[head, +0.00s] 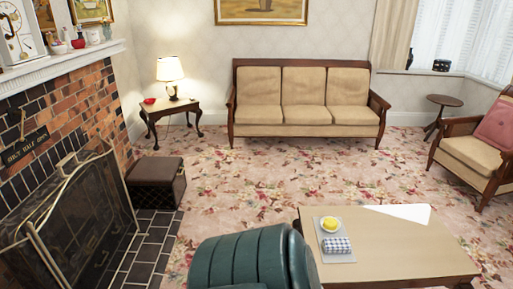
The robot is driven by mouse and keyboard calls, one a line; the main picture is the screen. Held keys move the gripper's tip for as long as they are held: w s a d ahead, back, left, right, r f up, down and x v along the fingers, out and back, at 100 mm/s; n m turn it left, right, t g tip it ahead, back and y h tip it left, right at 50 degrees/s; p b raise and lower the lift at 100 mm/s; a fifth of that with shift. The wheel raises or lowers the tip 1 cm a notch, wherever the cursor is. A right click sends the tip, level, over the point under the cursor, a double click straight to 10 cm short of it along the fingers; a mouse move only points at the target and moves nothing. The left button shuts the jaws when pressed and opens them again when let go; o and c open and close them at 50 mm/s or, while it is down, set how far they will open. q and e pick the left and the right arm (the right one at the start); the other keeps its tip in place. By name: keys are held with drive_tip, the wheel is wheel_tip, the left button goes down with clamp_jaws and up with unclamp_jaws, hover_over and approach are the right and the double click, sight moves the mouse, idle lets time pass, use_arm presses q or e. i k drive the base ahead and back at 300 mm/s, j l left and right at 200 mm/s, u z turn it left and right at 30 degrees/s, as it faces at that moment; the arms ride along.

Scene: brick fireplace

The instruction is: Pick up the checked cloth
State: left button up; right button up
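The checked cloth (337,245) is a small folded bundle in a blue-grey and white check. It lies on the near end of a light grey tray or mat (340,259) on the left part of the coffee table. A yellow round thing (330,224), perhaps a bowl or fruit, sits on the same mat just beyond the cloth, apart from it. Neither of my grippers is in the head view.
The wooden coffee table (400,258) stands at front right, with a white sheet (403,213) at its far edge. A green leather chair (245,260) stands close on its left. A fireplace screen (80,220) and brown box stool (157,180) are at left. Patterned carpet lies open toward the sofa (305,115).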

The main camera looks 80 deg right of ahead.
sight(341, 245)
drive_tip(key=z, duration=3.5)
